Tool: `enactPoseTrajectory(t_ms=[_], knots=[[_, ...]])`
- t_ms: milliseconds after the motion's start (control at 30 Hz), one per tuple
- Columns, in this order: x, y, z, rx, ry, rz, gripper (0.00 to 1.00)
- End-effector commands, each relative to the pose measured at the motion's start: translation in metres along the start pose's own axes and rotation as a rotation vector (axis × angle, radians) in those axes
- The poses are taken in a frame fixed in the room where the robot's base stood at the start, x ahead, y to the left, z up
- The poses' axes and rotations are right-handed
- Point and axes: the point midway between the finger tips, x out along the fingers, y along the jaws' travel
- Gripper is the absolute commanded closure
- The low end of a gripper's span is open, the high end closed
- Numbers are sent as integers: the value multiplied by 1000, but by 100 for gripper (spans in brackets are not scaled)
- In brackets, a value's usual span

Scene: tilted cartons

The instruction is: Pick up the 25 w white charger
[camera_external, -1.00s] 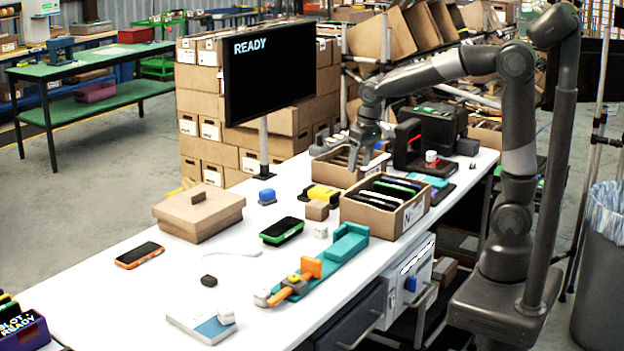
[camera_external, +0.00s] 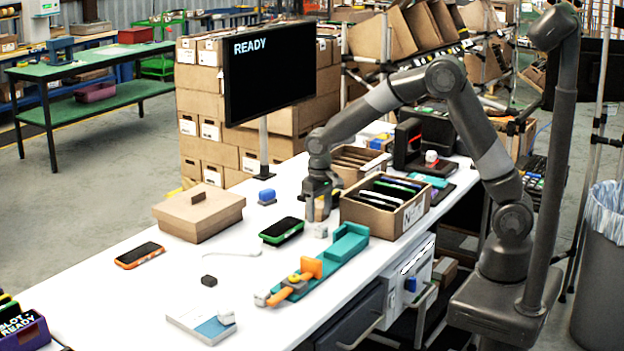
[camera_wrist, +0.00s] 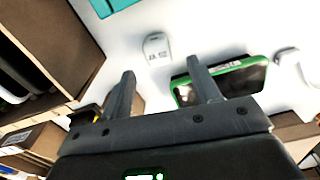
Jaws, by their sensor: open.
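A small white charger (camera_wrist: 157,48) with dark print on its face stands on the white table in the wrist view; the print is too small to read surely. It also shows in the external view (camera_external: 320,230), just below my gripper (camera_external: 319,211). In the wrist view my gripper (camera_wrist: 160,69) is open and empty, its two fingers pointing toward the charger. The charger lies just beyond the fingertips, roughly in line with the gap, and is not between them. A green-cased phone (camera_wrist: 222,82) is beside and partly behind the right finger.
A carton of upright devices (camera_external: 410,215) stands close on the right. A teal fixture (camera_external: 345,250) lies in front, and a lidded carton (camera_external: 200,212) is at the left.

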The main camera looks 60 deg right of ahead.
Motion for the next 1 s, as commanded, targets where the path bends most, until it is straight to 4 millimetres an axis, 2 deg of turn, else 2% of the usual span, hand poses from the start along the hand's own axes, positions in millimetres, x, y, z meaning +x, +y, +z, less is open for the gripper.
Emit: enactPoseTrajectory(t_ms=[167,400,733,1000], knots=[[14,0,2,0,-2,1,44],[49,1,6,0,-3,1,44],[56,1,6,0,1,0,44],[56,1,6,0,1,0,66]])
